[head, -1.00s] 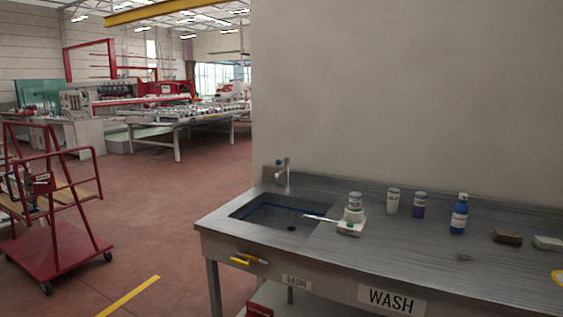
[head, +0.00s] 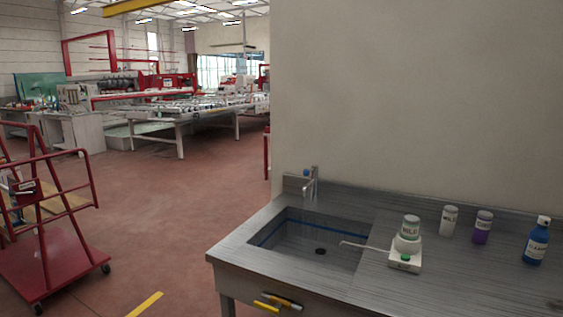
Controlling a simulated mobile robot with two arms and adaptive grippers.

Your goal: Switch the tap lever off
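The tap (head: 315,183) is a slim grey metal fixture standing at the back edge of the sink basin (head: 345,258), by the wall corner. A small blue part (head: 306,173) shows at its top left; the lever's exact position is too small to tell. Faint pale vertical streaks below the spout look like running water, but I cannot be sure. The basin is a dark rectangular recess with a blue line around its inside and a dark drain. Neither of my grippers is in view.
The counter (head: 450,285) carries a white device (head: 405,261) with a jar on top, a white bottle (head: 449,221), a purple-labelled bottle (head: 483,228) and a blue bottle (head: 536,242). A red trolley (head: 55,265) stands left.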

